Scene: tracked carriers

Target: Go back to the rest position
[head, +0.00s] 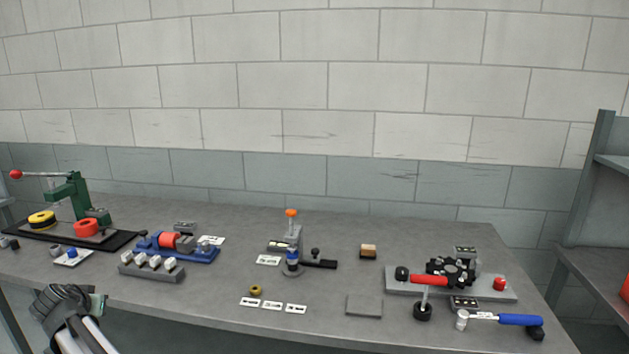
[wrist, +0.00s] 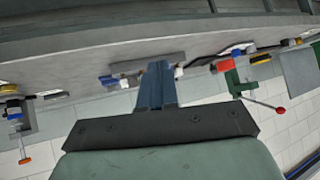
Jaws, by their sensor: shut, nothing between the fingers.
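My gripper (wrist: 157,70) shows in the wrist view with its two fingers together and nothing between them. In the head view a dark part of my arm's end is at the lower left, in front of the bench's near edge; its fingertips cannot be made out there. The grey workbench (head: 215,290) runs across the head view. In the wrist view the scene appears upside down, with the bench top (wrist: 60,70) above and the wall below. My gripper appears apart from the objects on the bench.
A green press (head: 70,195) with a red-knobbed lever stands at the left. A grey block row (head: 150,272) and blue fixture (head: 190,252) lie near my arm. A post with orange top (head: 291,214), a black mechanism (head: 450,270) and a blue-handled hammer (head: 518,320) are farther right.

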